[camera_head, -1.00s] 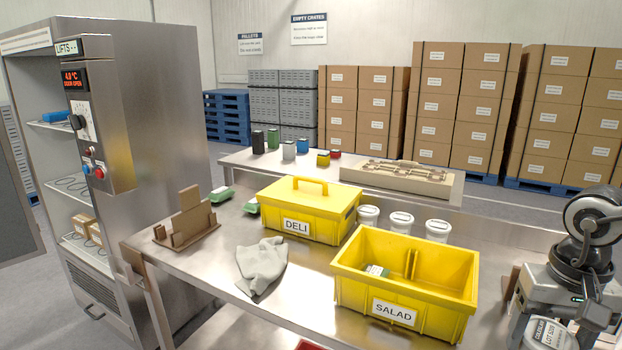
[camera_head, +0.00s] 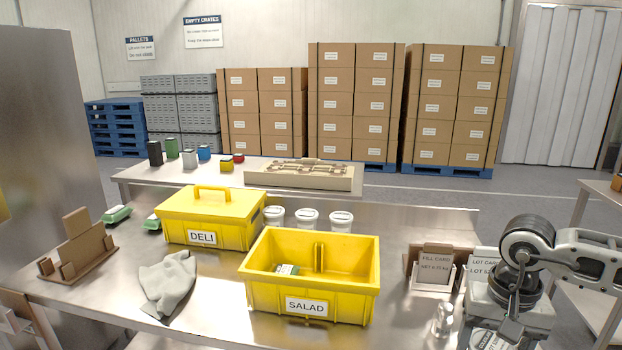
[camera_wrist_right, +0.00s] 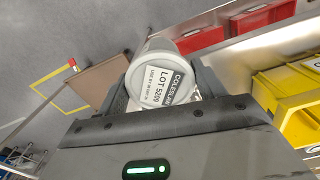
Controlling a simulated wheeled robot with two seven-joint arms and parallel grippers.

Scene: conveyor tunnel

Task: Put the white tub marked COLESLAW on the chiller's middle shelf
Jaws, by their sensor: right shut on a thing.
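The white tub marked COLESLAW (camera_wrist_right: 158,84) is held between the fingers of my right gripper (camera_wrist_right: 165,98) in the right wrist view. Its lid label also reads LOT 5209. In the head view the tub (camera_head: 492,340) shows only partly at the bottom right edge, beneath my right wrist. My right gripper's fingertips are hidden there. The chiller (camera_head: 50,120) shows only as a plain steel side at the far left; its shelves are out of view. My left gripper is not in view.
A steel table (camera_head: 215,320) carries a yellow DELI bin (camera_head: 205,238), an open yellow SALAD bin (camera_head: 305,307), a grey cloth (camera_head: 168,285), a brown stand (camera_head: 78,250), several white-lidded tubs (camera_head: 307,219) and a card holder (camera_head: 433,275). A second table (camera_head: 140,175) stands behind.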

